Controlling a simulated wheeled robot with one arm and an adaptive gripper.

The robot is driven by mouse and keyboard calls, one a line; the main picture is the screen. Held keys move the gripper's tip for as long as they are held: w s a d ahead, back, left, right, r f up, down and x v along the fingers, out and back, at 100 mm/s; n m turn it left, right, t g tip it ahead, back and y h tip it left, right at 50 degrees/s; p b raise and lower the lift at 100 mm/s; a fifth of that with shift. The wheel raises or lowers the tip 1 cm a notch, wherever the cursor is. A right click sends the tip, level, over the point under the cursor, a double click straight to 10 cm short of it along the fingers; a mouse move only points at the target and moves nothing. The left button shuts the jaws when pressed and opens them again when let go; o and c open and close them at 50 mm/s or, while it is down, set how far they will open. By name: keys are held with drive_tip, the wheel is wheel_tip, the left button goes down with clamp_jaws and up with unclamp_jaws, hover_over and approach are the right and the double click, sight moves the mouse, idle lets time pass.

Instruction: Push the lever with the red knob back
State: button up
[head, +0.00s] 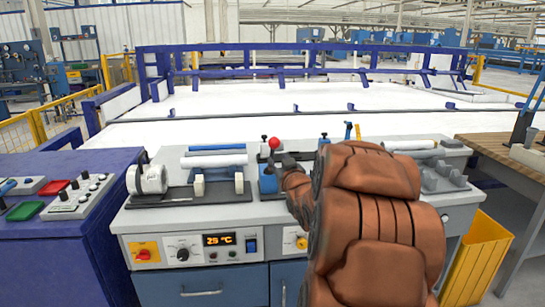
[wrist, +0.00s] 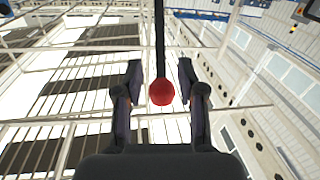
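The red knob (head: 274,143) tops a dark upright lever at the middle of the grey workbench in the head view. My gripper (head: 287,166) is just right of and below the knob, at the end of my brown-covered arm, which hides the bench behind it. In the wrist view the red knob (wrist: 161,92) lies between the two dark fingers of my gripper (wrist: 159,72). The fingers are spread, with a gap on each side of the knob. The black lever rod (wrist: 159,40) runs from the knob to the top edge. Whether anything touches is not clear.
A blue block (head: 267,182) stands by the lever. A fixture with white pipes (head: 214,160) is left of it. More pipes (head: 410,145) lie on the right. A yellow bin (head: 478,262) stands beside the bench; a blue control cabinet (head: 62,250) is at far left.

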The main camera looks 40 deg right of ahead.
sight(273, 153)
drive_tip(key=shift+p+x, duration=0.4)
drive_tip(key=shift+x, duration=3.45)
drive_tip(key=shift+f, duration=0.1)
clamp_jaws()
